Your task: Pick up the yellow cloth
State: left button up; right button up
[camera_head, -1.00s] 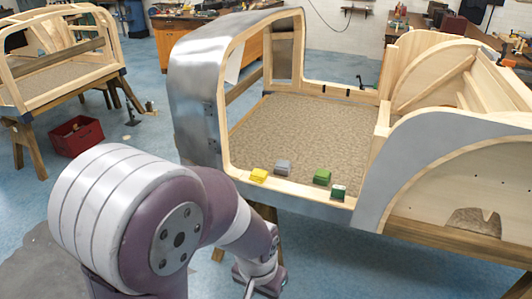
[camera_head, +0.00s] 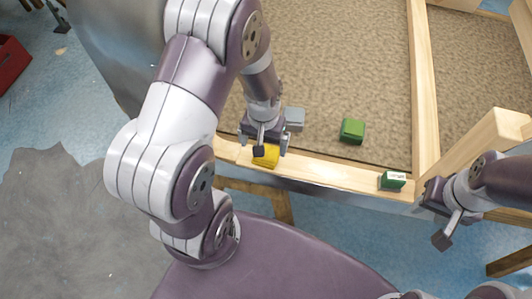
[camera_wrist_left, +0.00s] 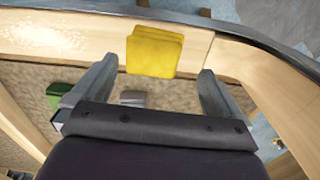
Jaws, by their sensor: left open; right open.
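The yellow cloth (camera_head: 268,158), a small folded block, lies on the wooden front rail (camera_head: 330,175) of the bodyframe. My left gripper (camera_head: 263,146) is open just above it, with a finger to either side and nothing held. In the left wrist view the cloth (camera_wrist_left: 153,51) lies just beyond the gap between the two open fingertips (camera_wrist_left: 157,75), with no visible contact. The gripper hides part of the cloth in the head view. My right gripper (camera_head: 433,215) is open and empty near the right end of the rail.
A grey folded cloth (camera_head: 294,118) lies just behind my left gripper. A green cloth (camera_head: 352,131) lies on the carpeted floor (camera_head: 330,60) of the frame. A small green-and-white item (camera_head: 393,181) sits on the rail near my right gripper. A wooden post (camera_head: 480,150) stands at right.

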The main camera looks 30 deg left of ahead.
aim_at(267, 153)
pick_arm(q)
jog(key=f, duration=0.2)
jog(key=d+f, duration=0.1)
jog(key=f, duration=0.1)
jog(key=shift+s+f, duration=0.15)
jog(key=shift+a+f, duration=0.15)
jog(key=shift+f, duration=0.05)
jog(key=shift+r, duration=0.1)
jog(key=c, duration=1)
jog(key=shift+r, duration=0.5)
notch_tip(267, 153, up, 3)
jog(key=shift+f, duration=0.1)
jog(key=w+d+r, duration=0.2)
jog(key=d+r, duration=0.5)
jog(key=d, duration=0.4)
jog(key=shift+d, duration=0.4)
